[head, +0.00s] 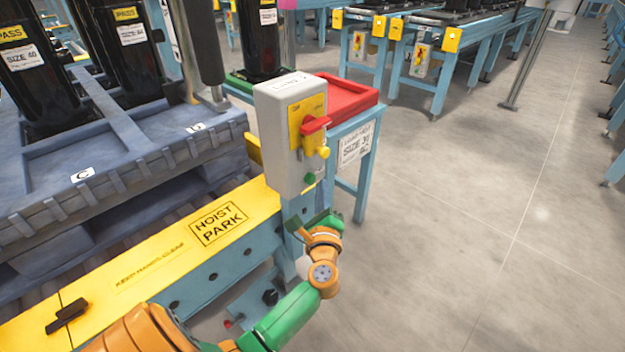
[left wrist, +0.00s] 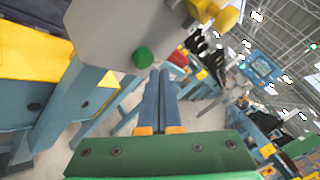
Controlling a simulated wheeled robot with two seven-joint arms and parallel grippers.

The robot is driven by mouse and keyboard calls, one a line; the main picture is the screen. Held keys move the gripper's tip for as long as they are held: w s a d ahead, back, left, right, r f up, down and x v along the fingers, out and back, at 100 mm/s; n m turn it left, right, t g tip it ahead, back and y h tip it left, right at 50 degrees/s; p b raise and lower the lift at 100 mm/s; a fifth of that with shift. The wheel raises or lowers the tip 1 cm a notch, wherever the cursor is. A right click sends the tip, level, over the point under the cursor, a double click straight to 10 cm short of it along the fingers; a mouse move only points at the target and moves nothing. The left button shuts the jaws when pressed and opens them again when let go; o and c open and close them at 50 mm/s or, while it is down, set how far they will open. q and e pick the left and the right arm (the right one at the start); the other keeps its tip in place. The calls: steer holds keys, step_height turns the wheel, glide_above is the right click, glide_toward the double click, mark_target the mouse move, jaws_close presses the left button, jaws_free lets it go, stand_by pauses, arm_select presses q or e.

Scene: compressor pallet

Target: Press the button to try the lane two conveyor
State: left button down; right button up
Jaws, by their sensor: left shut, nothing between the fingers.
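A grey control box (head: 283,150) stands on a post at the end of the yellow beam. Its front has a red rotary handle (head: 315,125) on a yellow plate, a yellow knob (head: 323,153) and a green button (head: 310,178) near the bottom. My left gripper (head: 319,192) is just below and right of the green button, fingers pointing up toward the box. In the left wrist view the blue fingers (left wrist: 159,73) are together and empty, with tips close beside the green button (left wrist: 142,57). Whether they touch it I cannot tell. My right gripper is not in view.
The yellow beam marked HOIST PARK (head: 218,222) runs along the left. Behind it, a grey pallet (head: 120,165) holds black cylinders. A red-topped stand (head: 348,97) is behind the box. Blue conveyors (head: 440,45) stand farther back. The floor at right is clear.

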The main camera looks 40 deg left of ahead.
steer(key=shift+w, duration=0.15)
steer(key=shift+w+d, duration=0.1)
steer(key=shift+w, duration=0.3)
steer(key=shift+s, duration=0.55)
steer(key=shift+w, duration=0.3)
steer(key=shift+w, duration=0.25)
arm_select(q)
steer(key=shift+a, duration=0.4)
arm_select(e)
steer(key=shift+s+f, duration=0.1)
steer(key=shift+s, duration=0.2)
